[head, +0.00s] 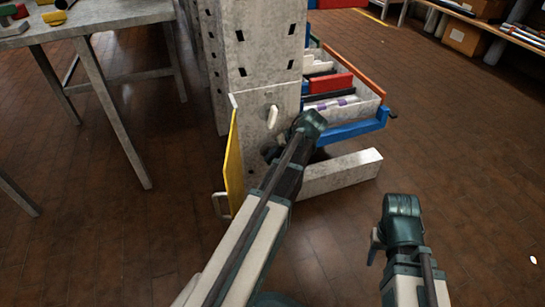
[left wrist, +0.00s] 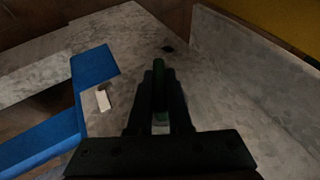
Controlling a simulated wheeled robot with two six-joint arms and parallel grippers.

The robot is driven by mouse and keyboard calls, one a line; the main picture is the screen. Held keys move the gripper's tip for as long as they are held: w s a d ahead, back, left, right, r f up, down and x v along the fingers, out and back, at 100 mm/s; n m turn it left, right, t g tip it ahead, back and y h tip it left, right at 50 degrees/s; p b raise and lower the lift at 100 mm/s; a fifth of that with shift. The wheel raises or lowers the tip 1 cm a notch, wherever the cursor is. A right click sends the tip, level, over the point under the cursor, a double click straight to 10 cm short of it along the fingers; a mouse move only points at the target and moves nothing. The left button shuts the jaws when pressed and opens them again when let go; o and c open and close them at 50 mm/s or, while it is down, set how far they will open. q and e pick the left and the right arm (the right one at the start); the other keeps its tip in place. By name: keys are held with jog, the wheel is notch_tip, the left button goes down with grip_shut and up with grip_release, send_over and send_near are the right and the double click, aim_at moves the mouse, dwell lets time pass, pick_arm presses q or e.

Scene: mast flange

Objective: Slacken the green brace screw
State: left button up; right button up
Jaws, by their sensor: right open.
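The green brace screw (left wrist: 160,88) shows in the left wrist view as a dark green rod between the fingers of my left gripper (left wrist: 163,95). The fingers lie close on both sides of it and look shut on it; its lower end is hidden. In the head view my left gripper (head: 270,154) is at the lower face of the grey mast (head: 262,100), mostly hidden by my own wrist, and the screw cannot be made out there. My right gripper (head: 375,246) is open and empty, low at the right, away from the mast.
A yellow panel (head: 234,165) stands at the mast's left side. A white tab (head: 272,117) sits on the mast face above my left gripper. A grey beam (head: 342,172) juts right at the base. A blue-edged bin (head: 352,131) is behind. A grey table (head: 95,20) stands left.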

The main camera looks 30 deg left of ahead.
pick_arm(q)
grip_shut()
jog(key=shift+s+r+t+h+p, duration=0.2)
jog(key=shift+t+h+p, duration=0.1)
jog(key=shift+p, duration=0.25)
jog(key=shift+w+f+t+h, duration=0.15)
jog(key=shift+f+t+h, duration=0.05)
jog(key=shift+t+h, duration=0.25)
jog(key=shift+n, duration=0.3)
jog(key=o, duration=0.7)
grip_release()
